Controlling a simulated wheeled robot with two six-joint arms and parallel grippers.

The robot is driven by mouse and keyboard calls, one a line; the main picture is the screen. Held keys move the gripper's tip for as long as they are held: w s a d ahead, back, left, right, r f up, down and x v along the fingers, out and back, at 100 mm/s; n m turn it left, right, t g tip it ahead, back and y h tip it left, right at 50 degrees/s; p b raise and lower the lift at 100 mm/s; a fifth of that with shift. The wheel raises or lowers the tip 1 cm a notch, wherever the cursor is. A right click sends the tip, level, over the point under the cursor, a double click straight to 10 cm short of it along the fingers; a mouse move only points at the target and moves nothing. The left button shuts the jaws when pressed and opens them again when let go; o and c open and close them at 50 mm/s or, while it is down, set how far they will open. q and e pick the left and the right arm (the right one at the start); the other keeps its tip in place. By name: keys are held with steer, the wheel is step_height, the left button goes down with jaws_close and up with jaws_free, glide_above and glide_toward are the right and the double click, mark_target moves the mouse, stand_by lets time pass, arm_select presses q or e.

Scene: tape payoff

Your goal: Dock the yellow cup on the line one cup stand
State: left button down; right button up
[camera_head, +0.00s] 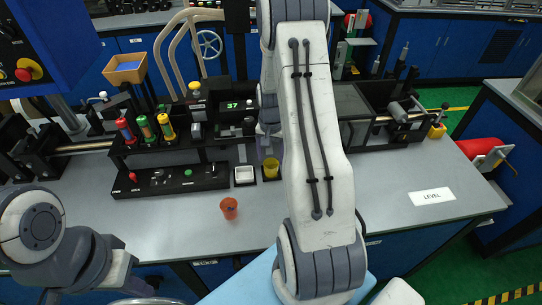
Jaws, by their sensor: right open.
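The yellow cup (271,167) stands upright at a small dark square stand (272,178) on the grey bench, right of a white square dish (244,176). My right gripper (269,152) is open just above and behind the cup, largely hidden by my right arm. I cannot tell whether its fingers touch the cup. My left arm is at the lower left, with its fingers out of view. No label naming line one is readable.
An orange-red cup (229,208) stands near the bench's front edge. Behind are a black rack with coloured cylinders (145,128) and a black control strip (172,178). A white LEVEL plate (432,196) lies at right. The bench between is clear.

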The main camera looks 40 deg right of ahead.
step_height(320, 180, up, 6)
steer(key=p, duration=0.4)
steer(key=shift+r+p, duration=0.25)
steer(key=shift+p, duration=0.15)
stand_by(0.3)
